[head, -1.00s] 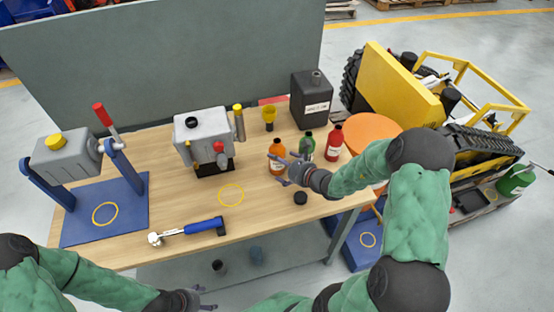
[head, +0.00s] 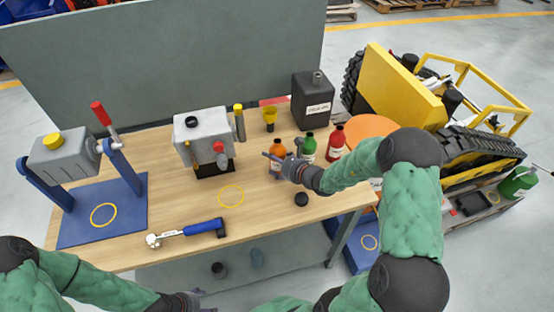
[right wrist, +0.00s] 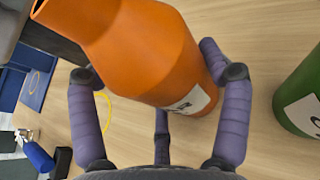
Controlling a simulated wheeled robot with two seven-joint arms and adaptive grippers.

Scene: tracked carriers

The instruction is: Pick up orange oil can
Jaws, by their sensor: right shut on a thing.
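The orange oil can (head: 278,148), a bottle with a white label, stands near the right part of the workbench. It fills the upper middle of the right wrist view (right wrist: 150,55), its neck pointing up and left. My right gripper (head: 279,163) is shut on the can, with its purple fingers (right wrist: 160,110) on both sides of the body. The fingers and hand hide its lower part in the head view. I cannot tell whether its base is off the wood. My left gripper (head: 198,300) is low, in front of the bench; its fingers are too small to judge.
A green bottle (head: 308,147) stands close right of the orange can, with a red bottle (head: 335,143) beyond it. The front middle of the wooden bench (head: 265,215) is mostly clear.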

